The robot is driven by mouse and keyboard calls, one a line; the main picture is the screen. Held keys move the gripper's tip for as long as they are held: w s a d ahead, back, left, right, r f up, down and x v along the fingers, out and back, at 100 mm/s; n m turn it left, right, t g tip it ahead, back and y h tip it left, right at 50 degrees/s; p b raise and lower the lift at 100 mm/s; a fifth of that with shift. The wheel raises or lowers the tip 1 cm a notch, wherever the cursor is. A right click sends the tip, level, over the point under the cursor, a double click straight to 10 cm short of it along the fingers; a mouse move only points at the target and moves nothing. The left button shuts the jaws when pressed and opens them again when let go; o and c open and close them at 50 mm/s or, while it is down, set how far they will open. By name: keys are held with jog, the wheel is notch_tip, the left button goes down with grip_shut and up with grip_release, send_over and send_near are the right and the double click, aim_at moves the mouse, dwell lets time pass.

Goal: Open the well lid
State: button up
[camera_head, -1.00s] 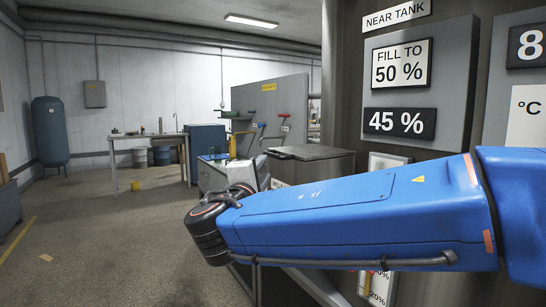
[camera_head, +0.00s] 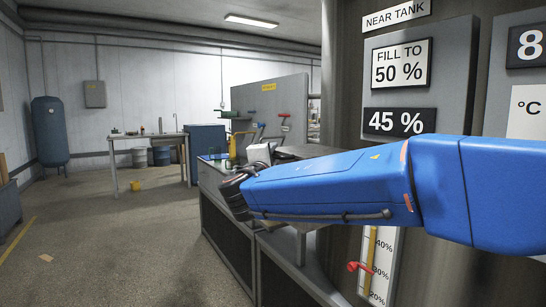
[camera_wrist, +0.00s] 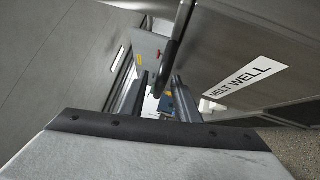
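The melt well is a grey metal box; its labelled side (camera_wrist: 265,60) fills the right of the wrist view, with a white "MELT WELL" label. In the head view only a strip of its grey top (camera_head: 305,151) shows above my blue arm, which hides the rest. A dark bar (camera_wrist: 176,42), perhaps the lid's handle, runs along the box's edge near my fingers; I cannot tell whether it touches them. My gripper (camera_wrist: 158,100) has its two dark fingers apart, with a gap between them. In the head view its pale body shows beyond the wrist, fingers hidden.
A grey bench (camera_head: 228,225) runs below my wrist. A tank panel (camera_head: 415,95) reading 45 % stands close on the right, with a level gauge (camera_head: 375,260) and red pointer below my arm. A table (camera_head: 148,137) and blue cabinet (camera_head: 207,140) stand farther back. The left floor is mostly clear.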

grip_shut()
